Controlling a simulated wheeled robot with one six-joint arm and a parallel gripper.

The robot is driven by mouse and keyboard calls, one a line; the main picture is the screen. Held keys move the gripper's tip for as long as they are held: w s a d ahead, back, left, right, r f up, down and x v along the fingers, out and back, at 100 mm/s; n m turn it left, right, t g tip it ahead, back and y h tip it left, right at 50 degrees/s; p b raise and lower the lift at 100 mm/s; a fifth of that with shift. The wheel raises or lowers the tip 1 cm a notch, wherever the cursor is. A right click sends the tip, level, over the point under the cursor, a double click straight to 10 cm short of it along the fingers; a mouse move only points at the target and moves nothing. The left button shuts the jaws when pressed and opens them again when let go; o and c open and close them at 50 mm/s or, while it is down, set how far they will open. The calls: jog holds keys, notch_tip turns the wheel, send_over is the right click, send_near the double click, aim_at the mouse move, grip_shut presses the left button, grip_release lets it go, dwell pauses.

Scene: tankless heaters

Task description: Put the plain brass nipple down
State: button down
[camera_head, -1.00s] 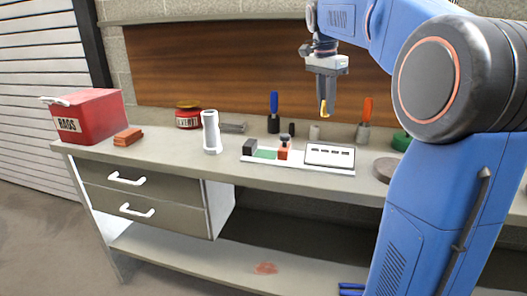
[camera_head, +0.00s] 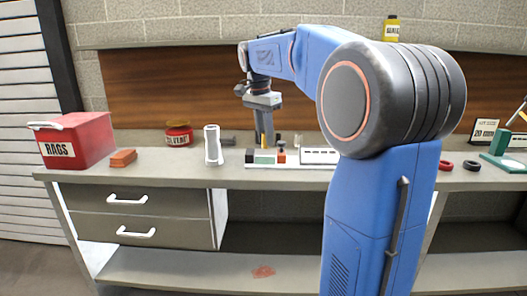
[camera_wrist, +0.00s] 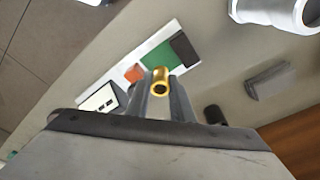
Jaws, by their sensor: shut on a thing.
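My gripper (camera_head: 265,143) is shut on the plain brass nipple (camera_wrist: 159,80). In the wrist view the nipple shows end-on as a gold ring between the fingers. In the head view it is hard to make out. The gripper points down over the left part of a white tray (camera_head: 290,166) on the bench, near its green pad (camera_head: 265,158). In the wrist view the green pad (camera_wrist: 155,60) lies beyond the nipple. The gap between nipple and tray cannot be judged.
The tray also bears a black block (camera_wrist: 185,48), an orange piece (camera_wrist: 133,73) and a white panel (camera_head: 318,156). A white cylinder (camera_head: 213,146) stands to the left, with a solvent can (camera_head: 179,135), sponges (camera_head: 123,158) and a red rags box (camera_head: 72,140) further left.

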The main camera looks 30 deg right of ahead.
aim_at(266, 148)
jog(key=shift+f, duration=2.25)
jog(key=shift+f, duration=0.15)
jog(key=c, duration=1.8)
grip_release()
jog(key=shift+c, duration=0.2)
notch_tip(266, 148, up, 12)
jog(key=a, duration=0.1)
jog(key=shift+s+a, duration=0.15)
jog(key=shift+a, duration=0.15)
